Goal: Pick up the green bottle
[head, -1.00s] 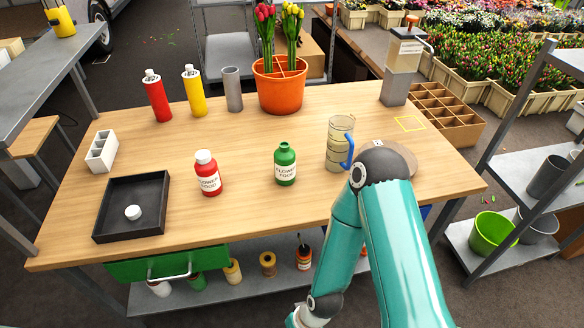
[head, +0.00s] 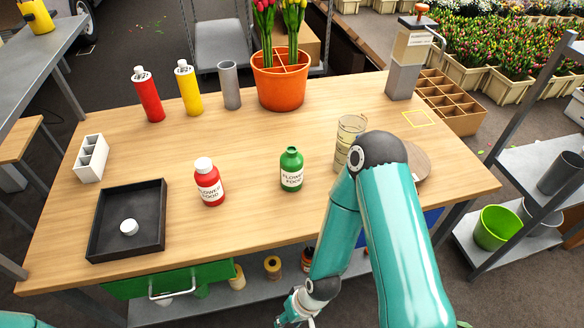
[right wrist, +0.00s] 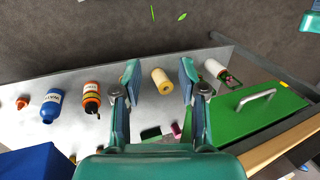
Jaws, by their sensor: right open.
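The green bottle (head: 291,172) stands upright near the middle of the wooden table, with a white label and no visible cap. My right gripper (head: 296,312) is low at the bottom of the head view, in front of the table's front edge and apart from the bottle. In the right wrist view my right gripper's fingers (right wrist: 159,76) are spread and empty, facing the lower shelf; the green bottle is not in that view. My left gripper is not in view; only a bit of teal shows in the head view's lower left corner.
A red bottle (head: 209,182) stands left of the green one, and a measuring jug (head: 350,133) stands to its right, partly hidden by my right arm. A black tray (head: 97,235) holds a white cap (head: 129,227). A green drawer (right wrist: 265,125) is under the table.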

